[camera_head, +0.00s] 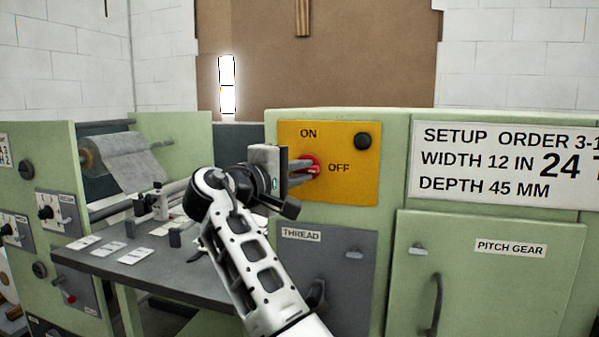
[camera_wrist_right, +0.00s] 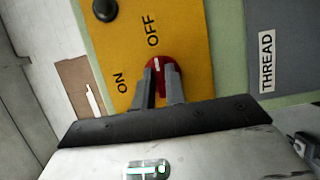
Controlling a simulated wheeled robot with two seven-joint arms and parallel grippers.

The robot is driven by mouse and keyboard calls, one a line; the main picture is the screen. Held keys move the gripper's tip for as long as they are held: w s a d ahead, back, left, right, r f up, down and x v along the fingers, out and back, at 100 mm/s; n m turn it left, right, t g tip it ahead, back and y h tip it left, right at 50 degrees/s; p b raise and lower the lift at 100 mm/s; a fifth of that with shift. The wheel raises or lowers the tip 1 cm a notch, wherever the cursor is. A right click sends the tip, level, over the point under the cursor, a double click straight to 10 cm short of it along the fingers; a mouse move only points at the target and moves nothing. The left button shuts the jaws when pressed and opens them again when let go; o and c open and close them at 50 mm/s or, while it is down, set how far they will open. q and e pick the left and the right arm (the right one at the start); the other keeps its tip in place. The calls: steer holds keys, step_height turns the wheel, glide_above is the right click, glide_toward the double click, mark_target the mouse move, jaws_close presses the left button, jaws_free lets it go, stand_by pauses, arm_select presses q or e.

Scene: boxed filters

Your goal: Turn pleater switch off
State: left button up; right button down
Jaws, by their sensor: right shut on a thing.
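The pleater switch is a red rotary knob (camera_head: 314,161) on a yellow plate (camera_head: 355,187) marked ON above it and OFF to its right. My right gripper (camera_head: 308,171) reaches in from the left and is shut on the knob. In the right wrist view the two fingers (camera_wrist_right: 162,78) straddle the red knob (camera_wrist_right: 155,73). A white mark on the knob (camera_wrist_right: 156,63) shows on the side toward the word OFF. The fingers hide part of the knob. My left gripper is not in view.
A dark round button (camera_head: 362,141) sits at the plate's upper right. Below is a grey THREAD door (camera_head: 340,262); to the right is a green PITCH GEAR door (camera_head: 490,290) with a handle. A grey table (camera_head: 185,262) with small cards lies left of my arm.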

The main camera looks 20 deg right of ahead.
steer(key=c, duration=1.4)
jaws_free()
steer(key=shift+c, duration=0.2)
steer(key=v, duration=1.6)
steer(key=shift+b, duration=0.45)
